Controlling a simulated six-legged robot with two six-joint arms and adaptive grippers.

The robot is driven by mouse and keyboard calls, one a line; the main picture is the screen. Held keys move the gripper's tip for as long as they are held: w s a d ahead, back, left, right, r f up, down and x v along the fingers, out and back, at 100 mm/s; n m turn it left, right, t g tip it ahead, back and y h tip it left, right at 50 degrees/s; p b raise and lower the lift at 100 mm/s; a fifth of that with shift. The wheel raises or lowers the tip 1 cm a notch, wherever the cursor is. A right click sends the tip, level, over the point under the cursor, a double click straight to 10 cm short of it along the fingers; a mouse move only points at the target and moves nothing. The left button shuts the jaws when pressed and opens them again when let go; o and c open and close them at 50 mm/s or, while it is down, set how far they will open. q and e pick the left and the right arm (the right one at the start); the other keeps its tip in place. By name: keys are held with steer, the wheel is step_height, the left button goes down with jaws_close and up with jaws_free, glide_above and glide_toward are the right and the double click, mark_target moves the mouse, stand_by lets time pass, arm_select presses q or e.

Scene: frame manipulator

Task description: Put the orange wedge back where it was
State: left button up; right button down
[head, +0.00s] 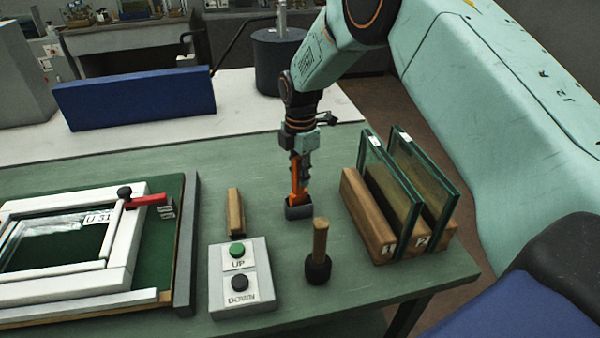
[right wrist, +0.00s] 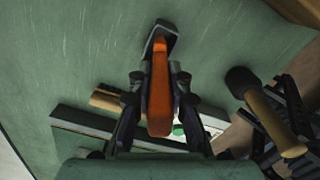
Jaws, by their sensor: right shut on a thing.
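The orange wedge (head: 296,182) is upright in the head view, above the green table, between the button box and the glass rack. My right gripper (head: 301,160) is shut on its upper part, coming from above. The wedge's lower end meets a small dark block (head: 299,211) on the table; I cannot tell whether it sits inside it or just touches it. In the right wrist view the wedge (right wrist: 160,90) lies between the fingers (right wrist: 158,95), with the dark block (right wrist: 165,38) at its far end. My left gripper is not in view.
A mallet (head: 319,265) stands head-down in front of the wedge. A wooden block (head: 236,212) and an UP/DOWN button box (head: 242,275) are to the left. A wooden rack (head: 368,218) with two glass panes is close on the right. A white frame (head: 120,265) lies far left.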

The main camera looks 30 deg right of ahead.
steer(key=shift+w+d+f, duration=0.15)
steer(key=shift+f, duration=0.2)
steer(key=shift+a+f, duration=0.2)
steer(key=c, duration=1.5)
jaws_free()
steer(key=shift+o, duration=1.1)
steer(key=shift+d, duration=0.15)
steer(key=shift+r, duration=0.35)
step_height(320, 180, up, 12)
steer(key=shift+r, duration=0.15)
